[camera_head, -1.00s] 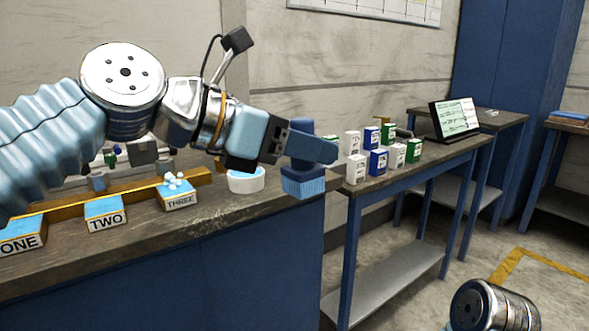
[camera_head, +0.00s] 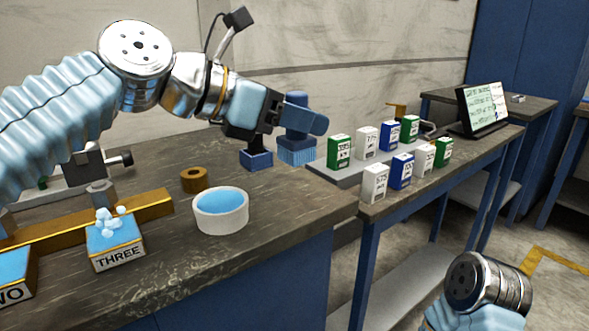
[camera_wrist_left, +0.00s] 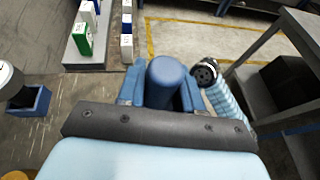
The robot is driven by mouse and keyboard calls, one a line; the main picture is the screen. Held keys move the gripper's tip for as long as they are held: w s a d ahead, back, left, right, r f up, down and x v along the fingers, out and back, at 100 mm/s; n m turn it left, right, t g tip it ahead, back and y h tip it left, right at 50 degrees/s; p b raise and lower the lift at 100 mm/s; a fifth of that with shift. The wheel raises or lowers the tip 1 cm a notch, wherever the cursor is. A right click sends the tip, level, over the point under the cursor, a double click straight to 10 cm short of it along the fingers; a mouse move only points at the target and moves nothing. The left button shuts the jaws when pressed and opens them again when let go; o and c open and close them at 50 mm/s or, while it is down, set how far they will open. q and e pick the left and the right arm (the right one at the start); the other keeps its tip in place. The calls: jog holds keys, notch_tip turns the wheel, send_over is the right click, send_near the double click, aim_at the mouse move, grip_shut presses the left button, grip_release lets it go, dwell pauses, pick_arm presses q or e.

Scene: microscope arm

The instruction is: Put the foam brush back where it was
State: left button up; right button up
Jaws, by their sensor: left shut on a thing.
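The foam brush (camera_head: 297,150) is blue with a ribbed lower end. My left gripper (camera_head: 305,117) is shut on its upper part and holds it upright near the right end of the workbench. In the left wrist view the brush's round blue top (camera_wrist_left: 168,82) sits between the fingers. A small blue box (camera_head: 256,160) stands on the bench just left of the brush. In the left wrist view this box (camera_wrist_left: 28,100) has a dark opening. The brush's lower end appears apart from it. My right arm shows at the lower right, but its gripper is out of view.
A white bowl with blue contents (camera_head: 221,211), a brown ring (camera_head: 194,180) and a labelled block THREE (camera_head: 116,247) stand on the bench. Several small boxes (camera_head: 375,184) fill the side table, with a tablet (camera_head: 484,108) beyond.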

pick_arm(q)
jog(key=w+f, duration=0.2)
jog(key=w, duration=0.1)
jog(key=w+f+b, duration=0.1)
jog(key=w+f, duration=0.4)
jog(key=w, duration=0.1)
jog(key=shift+w+a+f+b, duration=0.2)
jog(key=shift+f+b, duration=0.1)
jog(key=shift+f, duration=0.05)
jog(key=f, duration=0.1)
jog(key=f+b, duration=0.1)
jog(key=f, duration=0.1)
jog(key=shift+w+f+b, duration=0.3)
jog(key=shift+f, duration=0.05)
jog(key=o, duration=1.1)
jog(key=shift+c, duration=0.2)
jog(key=p+v, duration=0.1)
jog(key=v, duration=1.1)
